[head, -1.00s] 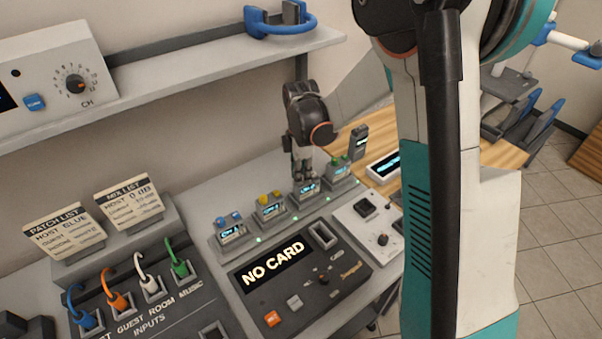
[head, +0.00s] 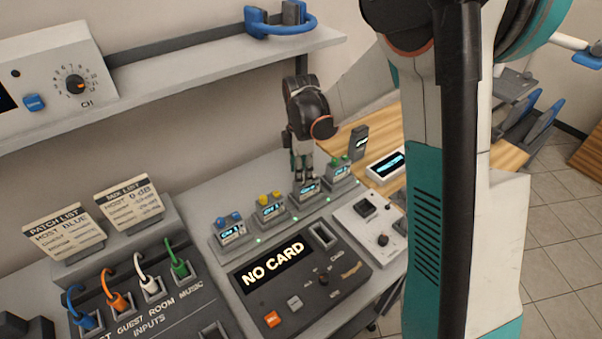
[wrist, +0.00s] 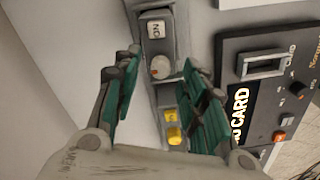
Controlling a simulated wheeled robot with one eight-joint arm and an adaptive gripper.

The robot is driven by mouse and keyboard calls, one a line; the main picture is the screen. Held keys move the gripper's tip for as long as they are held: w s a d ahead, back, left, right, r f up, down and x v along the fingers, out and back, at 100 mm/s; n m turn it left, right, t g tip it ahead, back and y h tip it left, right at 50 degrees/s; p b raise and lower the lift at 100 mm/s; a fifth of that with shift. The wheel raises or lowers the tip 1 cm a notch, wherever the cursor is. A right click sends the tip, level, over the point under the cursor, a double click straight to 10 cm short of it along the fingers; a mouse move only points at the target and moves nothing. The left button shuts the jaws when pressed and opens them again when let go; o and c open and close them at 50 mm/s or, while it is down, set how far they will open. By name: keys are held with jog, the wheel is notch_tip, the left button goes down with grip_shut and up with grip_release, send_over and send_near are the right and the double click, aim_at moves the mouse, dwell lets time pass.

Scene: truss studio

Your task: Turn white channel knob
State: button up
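The channel units stand in a row on the grey desk ledge in the head view. The blue-knob unit (head: 231,232) is at left, then the yellow-knob unit (head: 270,208), then the third unit (head: 307,190), and the green-knob unit (head: 341,172). My gripper (head: 305,176) points down over the third unit and hides its knobs in the head view. In the wrist view the white knob (wrist: 160,67) shows on that unit, between the fingertips of my open gripper (wrist: 157,68). I cannot tell whether the fingers touch it. The yellow knobs (wrist: 173,126) lie just below it.
The black console (head: 310,275) reading "NO CARD" sits in front of the units. A patch panel (head: 140,300) with coloured plugs and two list cards is at left. A shelf (head: 200,75) runs above. The green-knob unit is close to the gripper's right.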

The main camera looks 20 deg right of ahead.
notch_tip(320, 180, up, 10)
jog(key=shift+r, duration=0.25)
dwell(0.3)
